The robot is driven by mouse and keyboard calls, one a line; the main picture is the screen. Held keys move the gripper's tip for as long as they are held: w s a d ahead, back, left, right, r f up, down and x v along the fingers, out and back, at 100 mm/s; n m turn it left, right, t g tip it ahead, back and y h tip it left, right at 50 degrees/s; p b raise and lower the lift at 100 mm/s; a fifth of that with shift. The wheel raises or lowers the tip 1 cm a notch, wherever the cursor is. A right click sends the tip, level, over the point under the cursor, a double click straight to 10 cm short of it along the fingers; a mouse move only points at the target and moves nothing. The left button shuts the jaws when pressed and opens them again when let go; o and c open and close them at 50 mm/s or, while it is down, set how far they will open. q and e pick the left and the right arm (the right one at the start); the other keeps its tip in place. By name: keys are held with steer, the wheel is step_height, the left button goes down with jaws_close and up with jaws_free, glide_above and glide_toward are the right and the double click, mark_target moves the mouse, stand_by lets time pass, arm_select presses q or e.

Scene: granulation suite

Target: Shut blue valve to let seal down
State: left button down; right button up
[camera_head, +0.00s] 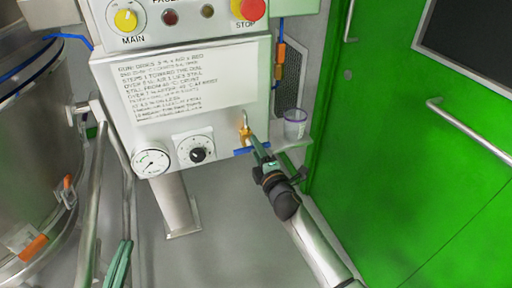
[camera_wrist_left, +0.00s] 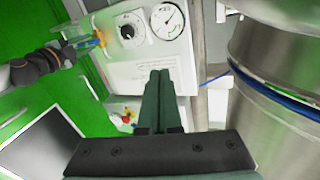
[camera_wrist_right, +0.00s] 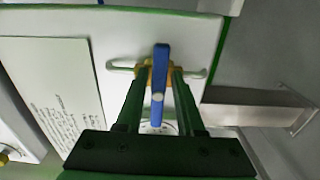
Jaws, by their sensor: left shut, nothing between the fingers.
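The valve has a brass body (camera_head: 245,132) and a blue lever (camera_head: 243,152) at the lower right of the control panel. In the head view the lever lies roughly sideways, partly hidden by my right gripper (camera_head: 259,148). In the right wrist view the blue lever (camera_wrist_right: 161,75) stands between the two fingers of my right gripper (camera_wrist_right: 157,80), with narrow gaps seen on both sides; I cannot tell whether it touches. My left gripper (camera_head: 124,246) is low at the left, away from the valve. Its fingers are together and empty in the left wrist view (camera_wrist_left: 158,75).
The panel (camera_head: 225,115) carries a pressure gauge (camera_head: 151,162), a black knob (camera_head: 197,154) and a red stop button (camera_head: 249,9). A clear cup (camera_head: 295,124) sits right of the valve. A steel vessel (camera_head: 35,130) stands left; a green door (camera_head: 400,120) is right.

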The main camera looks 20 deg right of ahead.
steer(key=shift+o, duration=0.9)
arm_select(q)
step_height(320, 180, down, 9)
steer(key=s+n+g+y+p, duration=0.1)
steer(key=s+g, duration=0.1)
steer(key=g, duration=0.2)
steer(key=shift+s+f+p, duration=0.2)
steer(key=shift+p, duration=0.15)
arm_select(e)
steer(key=s, duration=1.2)
steer(key=shift+s+d, duration=0.25)
arm_select(q)
steer(key=shift+a, duration=0.1)
